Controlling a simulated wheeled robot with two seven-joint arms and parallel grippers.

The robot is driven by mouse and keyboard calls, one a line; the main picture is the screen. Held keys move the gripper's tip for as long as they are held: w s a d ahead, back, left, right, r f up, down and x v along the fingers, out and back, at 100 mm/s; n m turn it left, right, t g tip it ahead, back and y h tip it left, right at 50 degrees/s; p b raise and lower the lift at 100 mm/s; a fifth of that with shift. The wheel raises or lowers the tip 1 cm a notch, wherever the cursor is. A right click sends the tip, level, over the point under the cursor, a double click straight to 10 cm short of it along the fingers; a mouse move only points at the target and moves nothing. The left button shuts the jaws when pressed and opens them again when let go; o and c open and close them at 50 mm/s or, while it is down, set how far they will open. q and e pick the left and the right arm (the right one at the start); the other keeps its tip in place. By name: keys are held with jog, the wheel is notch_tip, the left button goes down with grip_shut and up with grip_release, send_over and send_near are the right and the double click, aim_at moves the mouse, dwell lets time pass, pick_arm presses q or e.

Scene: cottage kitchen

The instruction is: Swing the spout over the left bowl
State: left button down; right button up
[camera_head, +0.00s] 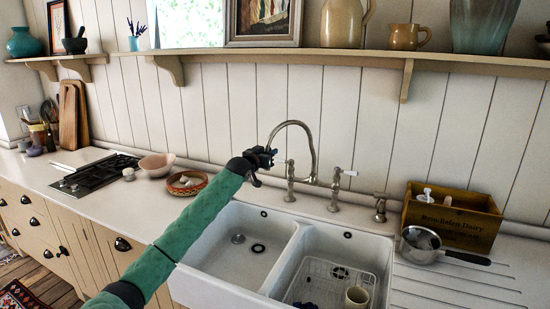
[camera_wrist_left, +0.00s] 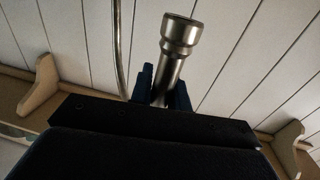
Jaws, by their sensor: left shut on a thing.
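The brushed-metal spout (camera_head: 306,128) arches up from the tap at the back of the sink and bends down to the left. My left gripper (camera_head: 264,157) is shut on its hanging end. In the left wrist view, the spout end (camera_wrist_left: 180,36) sits between the dark blue fingers (camera_wrist_left: 163,92). In the head view, the spout end is left of the tap body, on the left bowl's side. The left bowl (camera_head: 217,254) is white and empty, partly hidden by my green arm. The right bowl (camera_head: 377,255) is beside it. My right gripper is not in view.
A white-ended tap lever (camera_head: 349,172) stands right of the spout. A patterned dish (camera_head: 187,183) and pink bowl (camera_head: 157,165) stand on the counter at left. A wooden crate (camera_head: 452,218) and saucepan (camera_head: 422,244) are at right. A shelf (camera_head: 330,55) runs above.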

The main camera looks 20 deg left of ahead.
pick_arm(q)
jog(key=shift+w+a, duration=0.3)
jog(key=shift+a, duration=0.1)
jog(key=shift+w+a, duration=0.1)
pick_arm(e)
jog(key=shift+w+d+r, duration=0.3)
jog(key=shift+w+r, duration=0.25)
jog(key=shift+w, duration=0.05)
